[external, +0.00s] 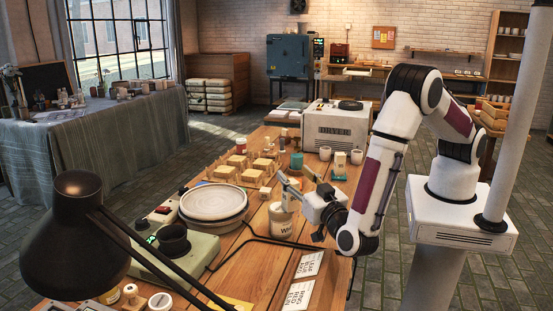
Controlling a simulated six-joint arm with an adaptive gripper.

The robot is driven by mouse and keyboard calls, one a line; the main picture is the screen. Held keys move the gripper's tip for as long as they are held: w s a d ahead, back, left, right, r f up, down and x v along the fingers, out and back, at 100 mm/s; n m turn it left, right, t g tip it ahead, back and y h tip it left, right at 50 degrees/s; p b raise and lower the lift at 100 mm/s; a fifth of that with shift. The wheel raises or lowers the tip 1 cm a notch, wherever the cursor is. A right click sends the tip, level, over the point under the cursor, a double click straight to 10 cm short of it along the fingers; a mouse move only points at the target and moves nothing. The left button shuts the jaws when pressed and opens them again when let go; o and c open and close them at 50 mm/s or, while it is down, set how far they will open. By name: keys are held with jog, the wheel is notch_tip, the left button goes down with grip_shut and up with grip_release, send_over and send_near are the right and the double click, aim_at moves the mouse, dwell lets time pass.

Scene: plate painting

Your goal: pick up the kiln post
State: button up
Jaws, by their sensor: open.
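My gripper (292,173) is open above the wooden worktable (248,262), its two fingers spread and pointing up-left in the picture. No object shows between the fingers. I cannot tell for certain which piece is the kiln post. A small pale block (265,193) stands left of the gripper, apart from it. Several pale blocks on wooden supports (262,164) stand farther back. A short pale cylinder (160,302) sits at the table's near left. The gripper and wrist hide part of the table behind them.
A white labelled jar (280,221) stands just below the gripper. A plate (213,202) rests on a round stand to the left. A black lamp (75,235) blocks the near left. A white dryer (336,130) stands at the back. Printed cards (299,293) lie in front.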

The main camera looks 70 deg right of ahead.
aim_at(290, 195)
jog(key=f, duration=0.1)
jog(key=w+d+f, duration=0.1)
jog(key=f, duration=0.2)
jog(key=shift+w+d+f, duration=0.1)
jog(key=shift+w+d, duration=0.1)
jog(key=shift+d, duration=0.1)
jog(key=shift+w+d, duration=0.3)
jog(key=shift+w, duration=0.05)
grip_shut()
